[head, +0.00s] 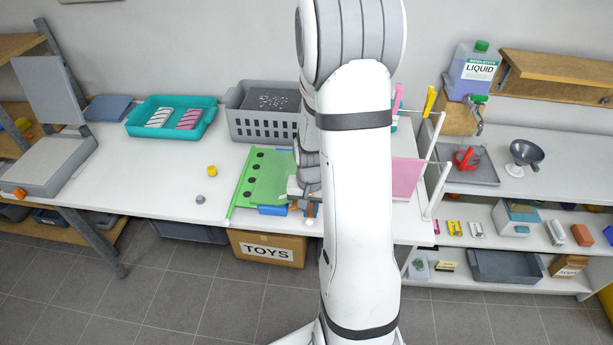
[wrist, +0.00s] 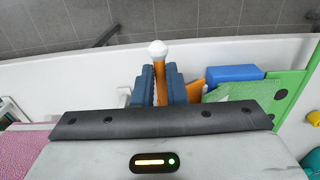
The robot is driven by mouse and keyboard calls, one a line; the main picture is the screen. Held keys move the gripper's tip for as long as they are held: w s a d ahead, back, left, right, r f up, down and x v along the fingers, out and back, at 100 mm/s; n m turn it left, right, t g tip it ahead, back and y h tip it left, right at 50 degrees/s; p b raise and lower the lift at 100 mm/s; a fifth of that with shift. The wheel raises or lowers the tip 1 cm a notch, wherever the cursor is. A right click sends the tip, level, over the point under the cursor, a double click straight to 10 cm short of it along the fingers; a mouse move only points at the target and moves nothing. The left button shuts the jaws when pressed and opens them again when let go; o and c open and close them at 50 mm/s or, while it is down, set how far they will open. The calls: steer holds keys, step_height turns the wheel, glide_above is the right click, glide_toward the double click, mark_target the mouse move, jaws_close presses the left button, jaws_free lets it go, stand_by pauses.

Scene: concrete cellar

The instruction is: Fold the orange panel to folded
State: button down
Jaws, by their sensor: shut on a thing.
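The orange panel (wrist: 195,92) is mostly hidden under my gripper; only small parts of it show in the wrist view. My gripper (wrist: 160,78) has its two blue-grey fingers closed on an orange strip with a white ball at its end, which seems to be the panel's edge. In the head view, my gripper (head: 302,207) is low over the table's front edge, and a little orange (head: 310,210) shows beside it. My arm hides much of this area. How far the panel is turned cannot be seen.
A green panel (head: 263,180) with dark dots lies left of my gripper, with a blue piece (head: 272,210) at its front. A pink panel (head: 407,178) and a white frame (head: 430,175) are to the right.

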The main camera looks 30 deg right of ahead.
steer(key=shift+r, duration=0.15)
steer(key=shift+w+a+r+p, duration=0.2)
steer(key=shift+a+r+p, duration=0.1)
steer(key=shift+r, duration=0.2)
steer(key=shift+w+a+r+p, duration=0.15)
steer(key=shift+a+r+p, duration=0.1)
steer(key=shift+r, duration=0.2)
steer(key=shift+w+a+r+p, duration=0.5)
steer(key=shift+a+r, duration=0.25)
